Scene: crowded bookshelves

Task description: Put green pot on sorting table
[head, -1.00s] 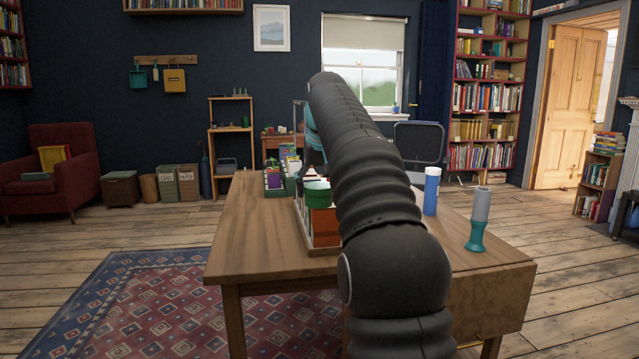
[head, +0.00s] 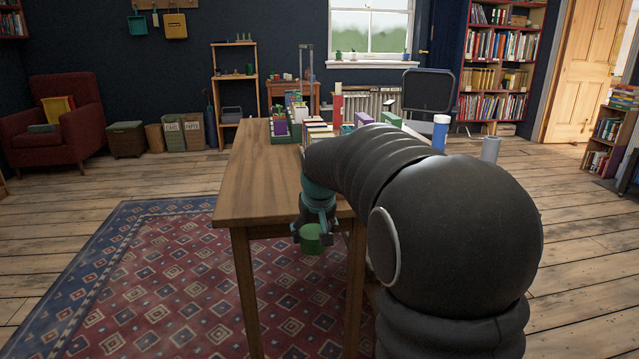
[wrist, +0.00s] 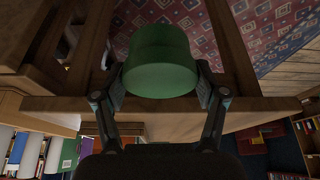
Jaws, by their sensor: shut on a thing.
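My gripper (head: 313,222) is shut on the green pot (head: 312,240), with a finger on each side of it. In the wrist view my gripper (wrist: 160,80) has the same hold, and the pot (wrist: 160,60) fills the space between the fingers. The pot shows in front of the near edge of the wooden table (head: 255,170), against the rug, and not on the tabletop. I take this table for the sorting table; no label shows. In the wrist view the table's edge runs behind the fingers. My arm hides the table's right part.
Books and boxes, with a green crate (head: 284,138), crowd the table's far and middle part. Its left part is bare. A blue bottle (head: 439,135) and a grey cylinder (head: 490,149) stand to the right. The patterned rug (head: 175,270) lies clear at the left.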

